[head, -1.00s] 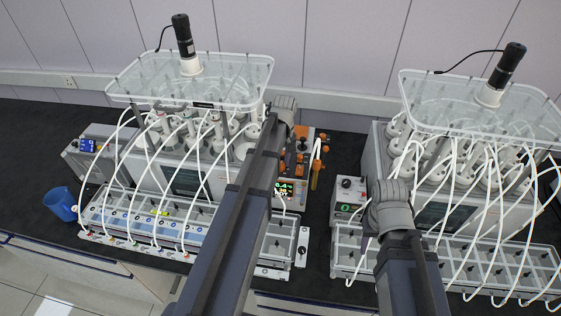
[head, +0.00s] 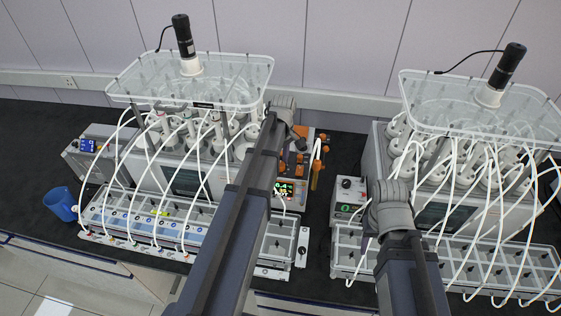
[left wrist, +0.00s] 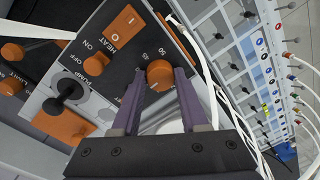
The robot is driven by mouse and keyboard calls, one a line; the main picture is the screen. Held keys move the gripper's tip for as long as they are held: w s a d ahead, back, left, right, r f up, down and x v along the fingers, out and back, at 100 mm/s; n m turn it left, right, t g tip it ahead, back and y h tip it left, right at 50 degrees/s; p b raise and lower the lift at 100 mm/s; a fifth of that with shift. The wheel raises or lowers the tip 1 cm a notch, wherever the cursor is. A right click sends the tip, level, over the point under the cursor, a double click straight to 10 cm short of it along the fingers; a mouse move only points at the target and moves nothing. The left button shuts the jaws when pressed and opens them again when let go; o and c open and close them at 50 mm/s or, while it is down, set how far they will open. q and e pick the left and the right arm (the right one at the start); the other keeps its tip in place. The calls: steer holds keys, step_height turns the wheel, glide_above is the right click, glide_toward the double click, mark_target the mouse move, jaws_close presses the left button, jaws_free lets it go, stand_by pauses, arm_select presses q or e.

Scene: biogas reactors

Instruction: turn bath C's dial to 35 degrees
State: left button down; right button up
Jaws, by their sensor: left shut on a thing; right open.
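An orange round dial (left wrist: 160,74) sits on a dark control panel with a printed scale around it, in the left wrist view. My left gripper (left wrist: 162,82) is shut on this dial, one purple finger on each side. In the head view my left arm covers the dial and this gripper. No letter marks this bath as C.
The panel has an orange HEAT switch (left wrist: 121,26), a black-knobbed lever (left wrist: 68,87) and orange knobs. Reactor units with white tubes stand left (head: 185,185) and right (head: 440,215). A lit display (head: 284,189) shows beside my left arm. A blue cup (head: 61,205) stands far left.

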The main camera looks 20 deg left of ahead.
mark_target(281, 163)
arm_select(q)
steer(key=shift+c, duration=2.2)
jaws_free()
steer(key=r+p, duration=0.7)
steer(key=p, duration=0.1)
steer(key=shift+w+r, duration=0.2)
steer(key=shift+r, duration=0.2)
steer(key=shift+s+f, duration=0.1)
